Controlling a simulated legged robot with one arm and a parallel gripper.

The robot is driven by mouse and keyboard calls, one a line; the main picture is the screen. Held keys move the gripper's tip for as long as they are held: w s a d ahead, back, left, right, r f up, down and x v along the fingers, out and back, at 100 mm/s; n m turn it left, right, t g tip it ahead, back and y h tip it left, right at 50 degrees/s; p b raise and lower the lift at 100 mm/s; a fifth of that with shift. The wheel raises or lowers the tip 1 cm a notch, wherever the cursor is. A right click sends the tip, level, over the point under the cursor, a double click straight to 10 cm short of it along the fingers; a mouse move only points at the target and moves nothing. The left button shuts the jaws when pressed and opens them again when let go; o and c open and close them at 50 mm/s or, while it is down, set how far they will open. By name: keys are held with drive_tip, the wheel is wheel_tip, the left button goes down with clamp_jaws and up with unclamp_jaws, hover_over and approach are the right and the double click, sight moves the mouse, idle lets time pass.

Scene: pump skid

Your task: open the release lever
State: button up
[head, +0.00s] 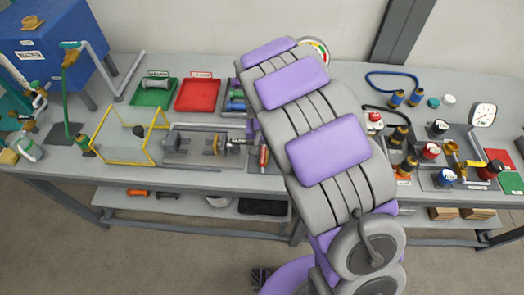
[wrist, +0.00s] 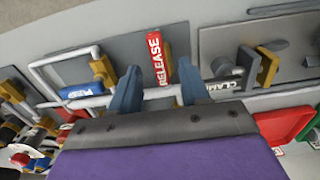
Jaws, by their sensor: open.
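The release lever (wrist: 157,62) is a red handle with white "RELEASE" lettering, on a grey plate (wrist: 128,50) in the wrist view. In the head view the red lever (head: 264,157) shows beside my arm, near the front of the bench. My gripper (wrist: 157,88) is open, with one blue-grey finger on each side of the lever's lettered end in the picture. I cannot tell whether either finger touches it. In the head view my arm hides most of my gripper.
A yellow frame (head: 153,140), a red tray (head: 198,95) and a green tray (head: 153,92) are on the bench left of my arm.

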sight(262, 156)
wheel_tip(262, 156, up, 14)
drive_tip(key=p, duration=0.2)
drive_tip(key=shift+r, duration=0.15)
drive_tip(key=shift+a, duration=0.1)
drive_tip(key=s+d+r, duration=0.6)
drive_tip(key=s+d, duration=0.6)
drive_tip(key=s, duration=0.2)
drive_tip(key=s+d+g, duration=0.1)
drive_tip(key=s+d, duration=0.1)
drive_tip(key=s, duration=0.7)
drive_tip(key=s+d, duration=0.2)
drive_tip(key=s, duration=0.7)
drive_tip(key=shift+n+g, duration=0.3)
drive_tip(key=shift+g, duration=0.1)
